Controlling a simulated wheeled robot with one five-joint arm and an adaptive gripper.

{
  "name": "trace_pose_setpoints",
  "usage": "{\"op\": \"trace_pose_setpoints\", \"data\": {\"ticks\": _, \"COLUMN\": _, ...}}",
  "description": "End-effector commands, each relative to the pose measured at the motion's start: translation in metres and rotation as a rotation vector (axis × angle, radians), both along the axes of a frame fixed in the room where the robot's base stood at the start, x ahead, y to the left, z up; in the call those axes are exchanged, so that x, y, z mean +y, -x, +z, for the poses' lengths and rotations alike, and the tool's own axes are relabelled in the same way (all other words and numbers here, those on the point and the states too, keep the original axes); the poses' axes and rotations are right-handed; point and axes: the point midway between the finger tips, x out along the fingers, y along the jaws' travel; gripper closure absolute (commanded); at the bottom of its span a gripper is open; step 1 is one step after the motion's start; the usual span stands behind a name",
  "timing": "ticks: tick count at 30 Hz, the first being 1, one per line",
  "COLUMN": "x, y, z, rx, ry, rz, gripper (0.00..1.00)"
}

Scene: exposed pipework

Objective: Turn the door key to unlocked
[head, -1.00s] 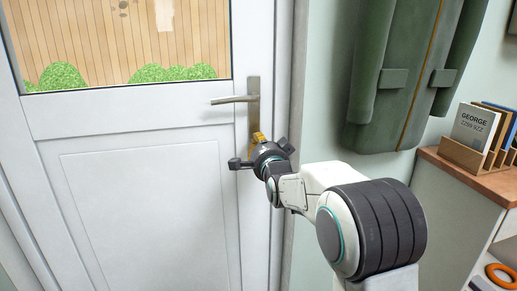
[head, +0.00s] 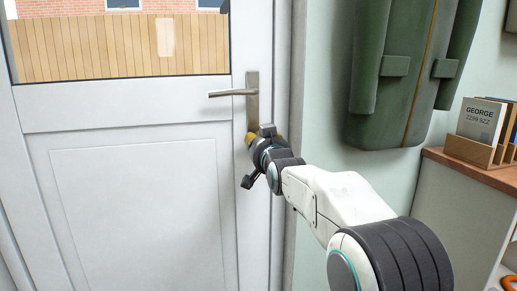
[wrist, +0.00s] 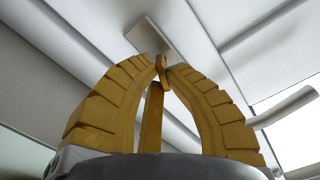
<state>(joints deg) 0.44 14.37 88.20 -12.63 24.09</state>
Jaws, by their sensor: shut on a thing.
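The white door (head: 135,190) is shut, with a metal lever handle (head: 232,93) on a long plate (head: 252,88) at its right edge. My gripper (head: 249,138) is at the lower end of this plate, below the lever. In the wrist view, the yellow fingers (wrist: 161,69) meet at their tips, shut on a small piece, apparently the door key (wrist: 161,60), in front of the plate (wrist: 147,36). The fingers cover most of the key, so its angle is hard to tell. In the head view my gripper hides the key.
A green padded case (head: 405,75) hangs on the wall right of the door. A wooden rack (head: 470,150) with books or cards stands on a cabinet (head: 480,172) at the right. The door panel left of my gripper is clear.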

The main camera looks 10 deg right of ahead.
Motion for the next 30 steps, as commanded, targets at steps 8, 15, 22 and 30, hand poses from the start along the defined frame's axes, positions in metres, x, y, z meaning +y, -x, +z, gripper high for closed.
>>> {"op": "trace_pose_setpoints", "data": {"ticks": 8, "x": 0.0008, "y": -0.0001, "z": 0.0004, "rx": 0.004, "ry": 0.224, "rz": 0.001, "gripper": 1.0}}
{"op": "trace_pose_setpoints", "data": {"ticks": 15, "x": 0.001, "y": -0.0001, "z": 0.0009, "rx": 0.005, "ry": 0.354, "rz": 0.002, "gripper": 1.0}}
{"op": "trace_pose_setpoints", "data": {"ticks": 22, "x": 0.0011, "y": -0.0001, "z": 0.0012, "rx": 0.006, "ry": 0.418, "rz": 0.002, "gripper": 1.0}}
{"op": "trace_pose_setpoints", "data": {"ticks": 30, "x": 0.0012, "y": -0.0001, "z": 0.0012, "rx": 0.006, "ry": 0.437, "rz": 0.002, "gripper": 1.0}}
